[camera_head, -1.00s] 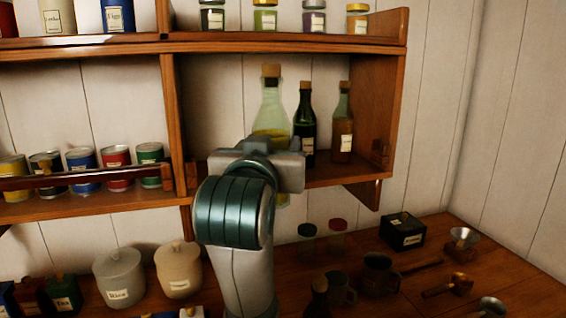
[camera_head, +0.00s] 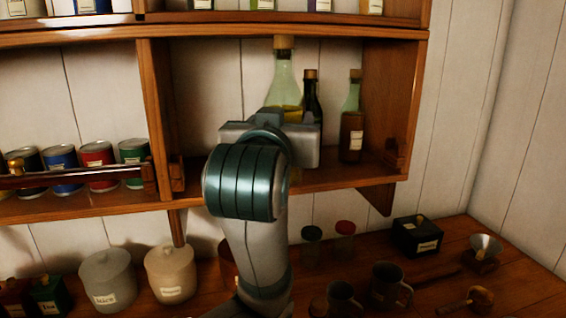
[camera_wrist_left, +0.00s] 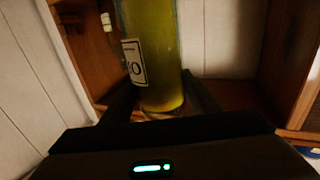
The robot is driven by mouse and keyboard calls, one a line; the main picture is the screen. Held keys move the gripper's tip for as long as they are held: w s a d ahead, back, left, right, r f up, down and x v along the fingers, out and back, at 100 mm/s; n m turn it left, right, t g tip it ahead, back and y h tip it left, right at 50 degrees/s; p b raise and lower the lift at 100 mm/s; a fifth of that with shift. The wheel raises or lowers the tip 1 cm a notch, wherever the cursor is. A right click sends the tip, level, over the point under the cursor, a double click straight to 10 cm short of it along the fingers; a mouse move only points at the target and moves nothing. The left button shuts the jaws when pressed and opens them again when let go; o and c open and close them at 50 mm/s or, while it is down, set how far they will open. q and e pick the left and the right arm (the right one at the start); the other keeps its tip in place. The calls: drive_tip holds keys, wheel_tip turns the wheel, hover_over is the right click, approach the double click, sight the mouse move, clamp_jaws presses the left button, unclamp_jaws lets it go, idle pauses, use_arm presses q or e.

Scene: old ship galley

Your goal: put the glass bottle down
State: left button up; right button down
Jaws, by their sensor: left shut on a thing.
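The glass bottle (camera_head: 284,82) is clear, holds yellow liquid and has a cork. It stands upright at the open middle shelf bay (camera_head: 205,95). My left gripper is shut on it; in the head view my own wrist hides the fingers and the lower bottle. The left wrist view shows the bottle (camera_wrist_left: 152,50), with a white label, between the two dark fingers of my left gripper (camera_wrist_left: 160,105). I cannot tell whether its base touches the shelf board. My right gripper is not in view.
A dark bottle (camera_head: 312,95) is partly hidden behind the glass bottle. A brown bottle (camera_head: 352,125) stands to its right. The bay's left part looks clear. Tins (camera_head: 97,165) line the left bay behind a rail. Jars, mugs (camera_head: 388,287) and a black box (camera_head: 417,237) crowd the counter.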

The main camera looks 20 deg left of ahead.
use_arm(q)
drive_tip(key=w+a+f+p, duration=0.3)
drive_tip(key=w+a+p, duration=0.3)
drive_tip(key=w+a, duration=0.6)
drive_tip(key=shift+w+f, duration=0.15)
drive_tip(key=shift+w, duration=1.7)
drive_tip(key=shift+d+f, duration=0.1)
